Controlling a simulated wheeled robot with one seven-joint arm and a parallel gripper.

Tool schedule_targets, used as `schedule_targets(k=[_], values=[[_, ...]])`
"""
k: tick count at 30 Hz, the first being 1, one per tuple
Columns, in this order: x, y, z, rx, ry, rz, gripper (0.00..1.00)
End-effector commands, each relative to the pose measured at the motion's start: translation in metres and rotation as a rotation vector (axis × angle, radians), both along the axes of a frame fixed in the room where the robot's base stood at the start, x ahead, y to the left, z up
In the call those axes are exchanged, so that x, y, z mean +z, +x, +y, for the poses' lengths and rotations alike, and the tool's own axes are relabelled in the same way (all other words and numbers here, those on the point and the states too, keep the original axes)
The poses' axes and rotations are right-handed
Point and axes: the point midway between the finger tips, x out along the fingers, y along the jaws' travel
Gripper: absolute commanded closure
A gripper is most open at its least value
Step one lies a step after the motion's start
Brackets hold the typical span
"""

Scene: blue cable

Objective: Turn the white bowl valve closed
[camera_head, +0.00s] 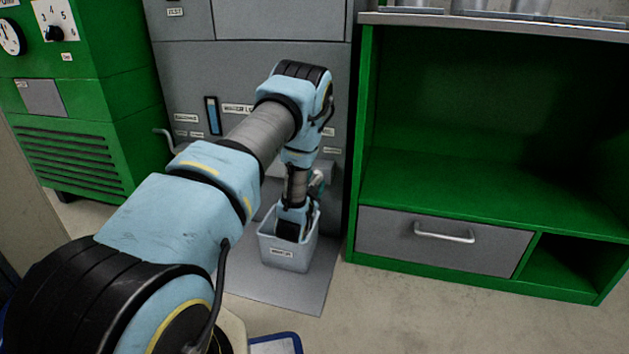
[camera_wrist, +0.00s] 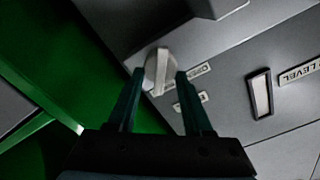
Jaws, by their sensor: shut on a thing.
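In the wrist view, a pale grey-white knob with a rounded base and a raised grip ridge, which looks like the white bowl valve (camera_wrist: 158,68), sits on the grey panel. My gripper (camera_wrist: 160,76) has its two dark green fingers on either side of the knob and is shut on it. In the head view, my arm covers much of the panel front, and I cannot make out the valve or the fingertips clearly there.
A grey labelled bin (camera_head: 289,255) stands on a mat below the panel, close under my arm. A green shelf unit (camera_head: 470,190) with a grey drawer (camera_head: 440,243) is at right. A green machine (camera_head: 80,100) stands at left. A gauge (camera_wrist: 261,95) is on the panel.

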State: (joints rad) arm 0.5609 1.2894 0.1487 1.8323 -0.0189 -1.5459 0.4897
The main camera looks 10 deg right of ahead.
Motion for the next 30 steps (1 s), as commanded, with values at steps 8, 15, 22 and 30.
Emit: schedule_targets(k=[8,15,22,30], values=[[-0.0003,-0.0005,-0.0012,-0.001,0.111,-0.06,1.0],[-0.001,-0.0002,-0.0002,0.002,0.146,-0.079,1.0],[-0.0012,-0.0001,-0.0001,0.002,0.151,-0.081,1.0],[-0.0013,-0.0002,-0.0001,0.001,0.15,-0.08,0.38]])
